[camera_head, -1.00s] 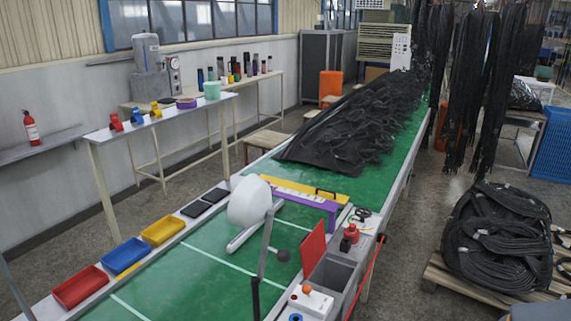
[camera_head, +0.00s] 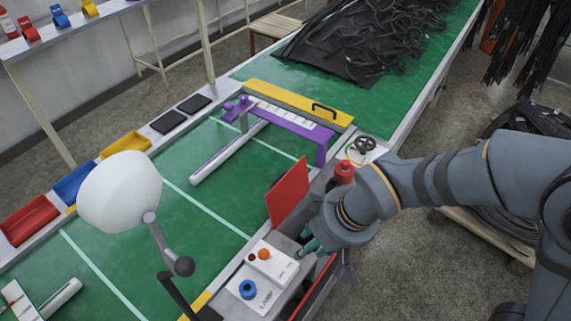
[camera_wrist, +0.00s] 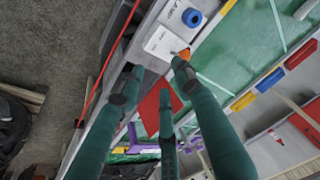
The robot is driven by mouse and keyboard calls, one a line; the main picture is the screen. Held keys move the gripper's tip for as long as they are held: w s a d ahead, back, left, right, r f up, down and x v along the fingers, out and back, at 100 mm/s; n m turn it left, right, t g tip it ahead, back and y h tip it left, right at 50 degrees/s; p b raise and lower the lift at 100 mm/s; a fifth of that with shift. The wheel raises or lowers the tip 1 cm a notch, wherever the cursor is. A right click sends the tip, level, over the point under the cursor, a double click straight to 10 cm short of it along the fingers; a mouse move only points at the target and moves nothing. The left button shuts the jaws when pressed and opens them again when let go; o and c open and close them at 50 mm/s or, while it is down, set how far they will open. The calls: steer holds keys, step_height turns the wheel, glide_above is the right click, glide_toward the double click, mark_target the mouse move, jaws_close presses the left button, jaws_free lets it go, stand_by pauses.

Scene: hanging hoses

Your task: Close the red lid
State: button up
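The red lid (camera_head: 288,192) stands raised and tilted at the inner edge of the grey side rail, beside the green belt. It also shows in the wrist view (camera_wrist: 152,110), partly hidden behind my fingers. My gripper (camera_head: 308,246) is over the grey rail, just right of the lid's lower edge and near the white button boxes. In the wrist view my gripper (camera_wrist: 160,76) has its teal fingers spread apart with nothing between them. The compartment beside the lid is mostly hidden by my gripper. I cannot tell whether a finger touches the lid.
A white box with an orange button (camera_head: 264,254) and a blue-knobbed lamp box (camera_head: 248,289) sit close by. A red bottle (camera_head: 344,172) stands behind my wrist. A white lamp (camera_head: 120,192) hangs over the belt. A purple arch (camera_head: 290,130) spans the belt farther back.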

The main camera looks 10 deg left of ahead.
mark_target(284, 190)
steer(key=w+a+f, duration=0.1)
steer(key=w+a, duration=0.5)
steer(key=w, duration=0.2)
steer(key=w+a+f+n, duration=0.1)
steer(key=w+a, duration=0.5)
steer(key=w, duration=0.2)
steer(key=w+a+f+n+b, duration=0.1)
steer(key=w+a, duration=0.5)
steer(key=w, duration=0.2)
steer(key=shift+w+h, duration=0.25)
steer(key=shift+h, duration=0.15)
jaws_close()
step_height(284, 190, down, 8)
steer(key=p, duration=0.3)
steer(key=shift+d, duration=0.3)
steer(key=shift+d+f, duration=0.1)
